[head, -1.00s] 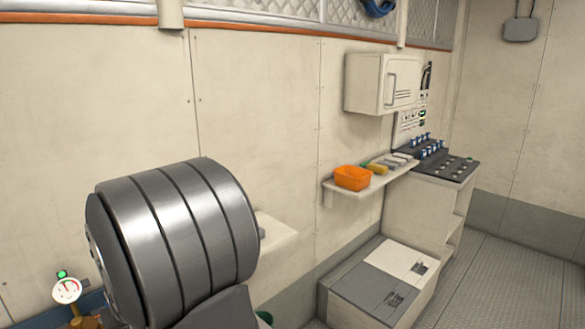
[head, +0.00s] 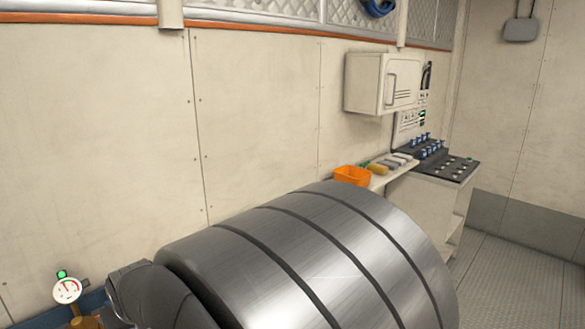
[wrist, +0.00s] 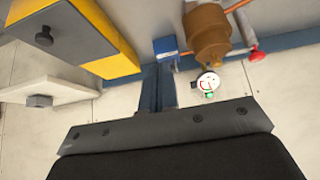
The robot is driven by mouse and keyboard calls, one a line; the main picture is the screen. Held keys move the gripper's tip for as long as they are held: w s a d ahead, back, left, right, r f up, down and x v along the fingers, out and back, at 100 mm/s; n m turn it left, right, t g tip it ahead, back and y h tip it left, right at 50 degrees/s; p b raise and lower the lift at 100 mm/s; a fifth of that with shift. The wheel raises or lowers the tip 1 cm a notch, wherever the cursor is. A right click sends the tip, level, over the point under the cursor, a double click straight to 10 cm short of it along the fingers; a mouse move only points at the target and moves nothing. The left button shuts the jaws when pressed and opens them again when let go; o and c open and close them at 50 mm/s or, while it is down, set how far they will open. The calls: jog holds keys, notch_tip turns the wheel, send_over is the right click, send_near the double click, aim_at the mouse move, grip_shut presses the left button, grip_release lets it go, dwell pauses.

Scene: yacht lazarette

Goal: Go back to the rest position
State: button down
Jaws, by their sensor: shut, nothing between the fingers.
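My gripper (wrist: 158,85) shows in the wrist view as dark fingers reaching up from a dark plate at the bottom of the picture. The fingers are together with nothing between them. The gripper is hidden in the head view, where my large metal arm link fills the lower middle and right.
A gauge (head: 67,289) with a green light stands at the lower left, also seen in the wrist view (wrist: 208,83) beside a brass fitting (wrist: 207,35). A yellow-and-grey box (wrist: 75,40) is nearby. An orange bin (head: 352,175) sits on the wall shelf. Open floor (head: 515,265) lies right.

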jog(key=x, duration=1.3)
jog(key=shift+w+a+r, duration=0.35)
jog(key=shift+w, duration=0.05)
jog(key=r, duration=0.4)
jog(key=w+a+r, duration=0.1)
jog(key=r, duration=0.3)
jog(key=w+a+r, duration=0.1)
jog(key=r, duration=0.3)
jog(key=shift+w+a, duration=0.25)
jog(key=v, duration=1)
jog(key=shift+m+t, duration=0.4)
jog(key=shift+m, duration=0.3)
jog(key=shift+w+d+r, duration=0.1)
jog(key=shift+w+d, duration=0.75)
jog(key=shift+w, duration=0.15)
jog(key=shift+w+d+r, duration=0.1)
jog(key=shift+w+d, duration=0.7)
jog(key=shift+w, duration=0.2)
jog(key=shift+f, duration=0.1)
